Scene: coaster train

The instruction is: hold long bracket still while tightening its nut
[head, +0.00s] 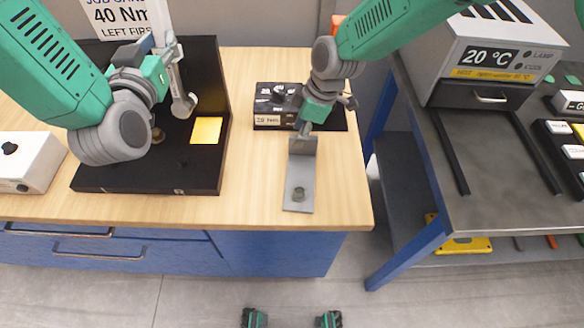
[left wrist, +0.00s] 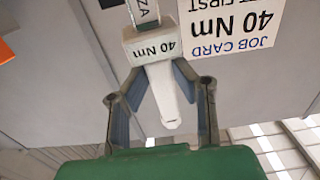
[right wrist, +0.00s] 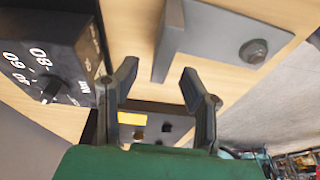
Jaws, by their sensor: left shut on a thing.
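The long bracket (head: 297,175) is a grey L-shaped plate on the wooden bench near its front right edge. Its nut (head: 299,194) sits on the flat part, towards the front. My right gripper (head: 304,127) is just above the upright part. In the right wrist view the jaws are apart, with the bracket (right wrist: 205,35) and nut (right wrist: 253,51) beyond them. My left gripper (head: 160,68) is shut on a pale wrench (head: 178,85), held above the black fixture. In the left wrist view the wrench (left wrist: 160,90) is between the fingers, with a 40 Nm label.
The black fixture (head: 110,178) with a yellow pad (head: 207,130) stands left of the bracket. A black dial box (head: 268,121) is behind the bracket. A white box (head: 28,160) is at far left. Bare bench lies between fixture and bracket.

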